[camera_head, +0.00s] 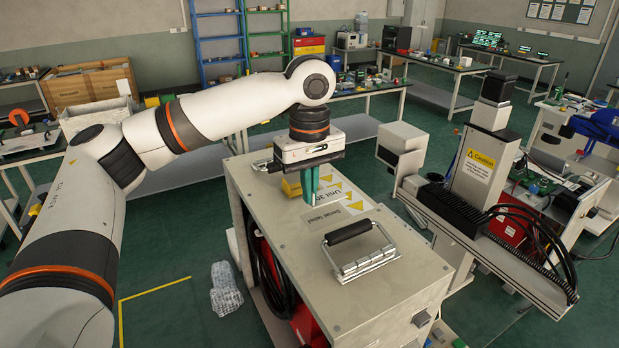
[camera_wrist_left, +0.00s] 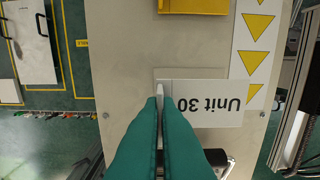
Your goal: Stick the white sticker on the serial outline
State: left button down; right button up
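My left gripper (camera_head: 309,192) points down over the top of the grey cabinet (camera_head: 400,290), its teal fingers nearly together. A thin white piece, seen edge-on, stands between the fingertips in the left wrist view; it looks like the white sticker (camera_wrist_left: 160,90). The outline marked "Serial label" (camera_head: 325,222) lies on the cabinet top, just in front of the fingertips in the head view. The fingers hide part of the surface. My right gripper is not in view.
A black-grip handle (camera_head: 350,233) on a metal frame stands on the cabinet top near the outline. A yellow block (camera_wrist_left: 193,5) and a strip of yellow triangles (camera_wrist_left: 257,25) are close by. A column with a caution sign (camera_head: 480,165) stands to the right.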

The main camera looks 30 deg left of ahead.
aim_at(309, 223)
pick_arm(q)
notch_tip(309, 223, down, 2)
jog(key=shift+f, duration=0.15)
jog(key=shift+a+f, duration=0.1)
jog(key=shift+f, duration=0.65)
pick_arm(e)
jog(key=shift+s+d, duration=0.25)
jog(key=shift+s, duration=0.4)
pick_arm(q)
jog(key=shift+f, duration=0.55)
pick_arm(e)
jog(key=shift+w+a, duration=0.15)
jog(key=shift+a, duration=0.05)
pick_arm(q)
jog(key=c, duration=1.6)
grip_release()
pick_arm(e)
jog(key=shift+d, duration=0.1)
